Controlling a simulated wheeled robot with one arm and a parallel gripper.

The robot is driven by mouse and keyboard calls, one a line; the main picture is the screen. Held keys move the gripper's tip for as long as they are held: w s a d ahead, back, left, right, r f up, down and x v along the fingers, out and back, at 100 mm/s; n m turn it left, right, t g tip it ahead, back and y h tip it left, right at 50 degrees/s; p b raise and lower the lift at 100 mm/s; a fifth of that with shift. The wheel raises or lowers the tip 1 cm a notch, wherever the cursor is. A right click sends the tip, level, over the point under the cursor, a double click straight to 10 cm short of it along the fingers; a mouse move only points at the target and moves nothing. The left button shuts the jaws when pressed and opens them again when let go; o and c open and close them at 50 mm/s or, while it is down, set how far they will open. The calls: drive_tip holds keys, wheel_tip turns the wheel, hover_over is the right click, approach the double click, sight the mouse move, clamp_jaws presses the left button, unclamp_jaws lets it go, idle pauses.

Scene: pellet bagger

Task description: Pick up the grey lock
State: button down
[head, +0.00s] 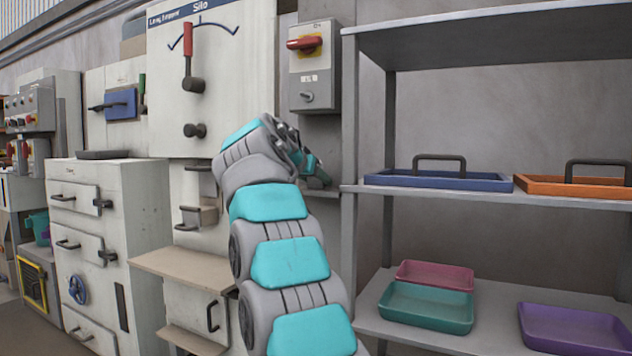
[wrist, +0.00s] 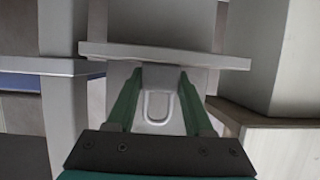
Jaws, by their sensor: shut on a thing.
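My gripper (wrist: 160,78) has green fingers with a grey piece between them, which I take to be the grey lock (wrist: 156,124). A pale U-shaped loop shows on it in the wrist view. The fingers are shut on it at its two sides. The fingertips are close to a light grey ledge (wrist: 220,60); I cannot tell whether they or the lock touch it. In the head view my gripper (head: 316,172) is below the switch box, partly behind my arm, and the lock cannot be made out there.
The switch box (head: 313,80) with a red handle is on the wall above my gripper. A shelf rack (head: 480,195) with trays stands close on the right. The silo panel (head: 235,60) is on the left, with a beige ledge (head: 185,268) below it.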

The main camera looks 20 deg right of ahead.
drive_tip(key=shift+r, duration=0.15)
drive_tip(key=shift+r+p, duration=1.25)
drive_tip(key=shift+r, duration=0.5)
drive_tip(key=shift+s+a+f+b, duration=0.1)
drive_tip(key=shift+s+f+b, duration=0.05)
drive_tip(key=shift+s+b, duration=0.2)
drive_tip(key=shift+s+a+b, duration=0.3)
drive_tip(key=shift+s+b, duration=0.3)
drive_tip(key=shift+s, duration=0.15)
drive_tip(key=s+a+b, duration=0.1)
drive_tip(key=s+a, duration=0.1)
drive_tip(key=s, duration=0.4)
drive_tip(key=s+a+r+b, duration=0.1)
drive_tip(key=s+a, duration=0.1)
drive_tip(key=s, duration=0.5)
drive_tip(key=shift+a+r, duration=0.25)
drive_tip(key=shift+a, duration=0.05)
